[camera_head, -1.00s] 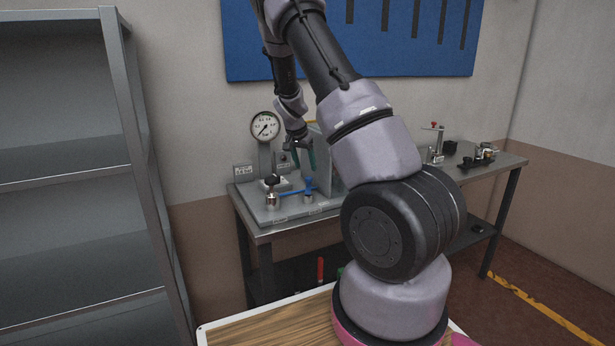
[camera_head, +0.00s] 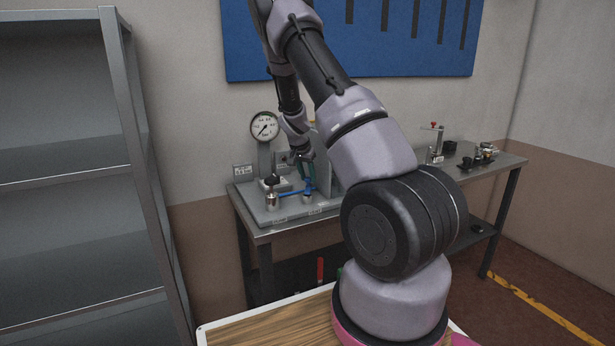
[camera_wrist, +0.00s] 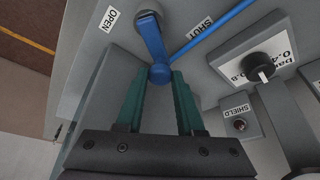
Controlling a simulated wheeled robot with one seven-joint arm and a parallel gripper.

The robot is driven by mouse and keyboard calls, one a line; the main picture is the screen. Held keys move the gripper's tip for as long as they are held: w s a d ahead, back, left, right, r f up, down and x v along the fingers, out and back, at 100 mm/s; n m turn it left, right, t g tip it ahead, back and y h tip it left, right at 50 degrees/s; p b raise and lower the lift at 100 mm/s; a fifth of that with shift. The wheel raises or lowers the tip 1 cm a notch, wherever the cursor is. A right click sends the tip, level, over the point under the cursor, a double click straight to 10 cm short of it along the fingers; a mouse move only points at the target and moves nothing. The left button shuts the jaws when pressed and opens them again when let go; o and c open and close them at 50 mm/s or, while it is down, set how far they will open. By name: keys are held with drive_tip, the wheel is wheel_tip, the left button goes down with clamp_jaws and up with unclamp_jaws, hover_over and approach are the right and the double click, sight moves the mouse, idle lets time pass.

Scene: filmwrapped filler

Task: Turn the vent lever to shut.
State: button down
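The vent lever (camera_wrist: 152,38) is a blue arm with a rounded end, on a grey panel in the wrist view. An OPEN label (camera_wrist: 109,19) is to its left and a SHUT label (camera_wrist: 201,27) to its right. The lever's end points toward my gripper. My gripper (camera_wrist: 162,75) has green fingers spread apart, with the lever's rounded end between or just beyond the tips; contact is not clear. In the head view, my gripper (camera_head: 302,164) is low over the bench rig beside the blue lever (camera_head: 308,186).
A thin blue bar (camera_wrist: 215,34) runs close to the lever's end. A black knob (camera_wrist: 264,72) and a SHIELD label (camera_wrist: 238,110) are at right. A pressure gauge (camera_head: 264,127) stands behind the rig. A grey shelf (camera_head: 70,180) is at left; fittings (camera_head: 484,155) lie on the bench's right.

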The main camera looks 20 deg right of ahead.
drive_tip(key=shift+n, duration=0.3)
drive_tip(key=n, duration=0.1)
drive_tip(key=a+n+t+y, duration=0.1)
drive_tip(key=n, duration=0.1)
drive_tip(key=shift+w, duration=0.15)
drive_tip(key=shift+a+n+y, duration=0.5)
drive_tip(key=shift+a+n, duration=0.05)
drive_tip(key=shift+n, duration=0.75)
drive_tip(key=shift+t, duration=0.3)
drive_tip(key=c, duration=0.5)
unclamp_jaws()
drive_tip(key=shift+c, duration=0.2)
drive_tip(key=shift+a+r, duration=0.1)
drive_tip(key=shift+r, duration=0.05)
drive_tip(key=v, duration=1)
drive_tip(key=shift+r, duration=0.25)
